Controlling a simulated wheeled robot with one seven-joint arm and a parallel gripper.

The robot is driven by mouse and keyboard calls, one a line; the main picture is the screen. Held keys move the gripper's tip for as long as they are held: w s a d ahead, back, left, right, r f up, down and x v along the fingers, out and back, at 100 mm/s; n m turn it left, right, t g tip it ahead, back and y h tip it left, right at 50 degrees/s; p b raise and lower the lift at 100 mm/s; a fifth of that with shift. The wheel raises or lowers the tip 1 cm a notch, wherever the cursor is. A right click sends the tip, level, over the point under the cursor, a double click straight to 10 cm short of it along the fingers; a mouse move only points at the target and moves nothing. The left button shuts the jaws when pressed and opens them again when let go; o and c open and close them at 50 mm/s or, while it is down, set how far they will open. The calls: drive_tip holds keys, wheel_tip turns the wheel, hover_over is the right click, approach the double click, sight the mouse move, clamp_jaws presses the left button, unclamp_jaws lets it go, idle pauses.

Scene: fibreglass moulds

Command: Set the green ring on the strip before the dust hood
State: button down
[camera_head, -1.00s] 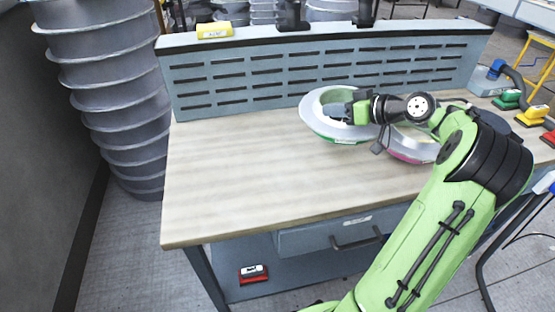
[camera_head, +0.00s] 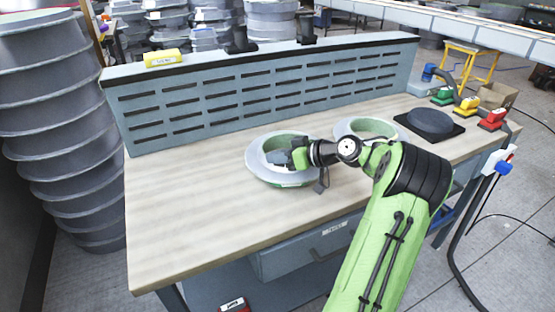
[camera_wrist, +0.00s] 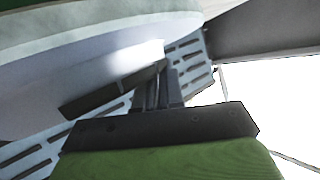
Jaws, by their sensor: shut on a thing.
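A ring with a wide pale flange and a green inner wall (camera_head: 256,158) is over the wooden bench top in the head view. My gripper (camera_head: 290,155) is shut on its right side. I cannot tell whether the ring touches the bench or hangs just above it. In the wrist view, the ring's pale surface (camera_wrist: 90,70) fills the upper left beside a dark finger, with a green edge at the top; the grip itself is partly hidden. The dust hood (camera_head: 240,90) is the grey-blue slotted panel along the bench's back. Bare wood (camera_head: 190,160) lies before it, left of the ring.
A second pale ring (camera_head: 367,122) lies to the right, partly behind my arm. A dark round pad (camera_head: 431,122) and several coloured tools (camera_head: 467,104) are farther right. A yellow object (camera_head: 162,57) sits on the hood's top. Stacked grey moulds (camera_head: 60,130) stand left of the bench.

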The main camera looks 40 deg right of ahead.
drive_tip(key=shift+f, duration=0.1)
drive_tip(key=c, duration=1.3)
unclamp_jaws()
drive_tip(key=shift+o, duration=0.2)
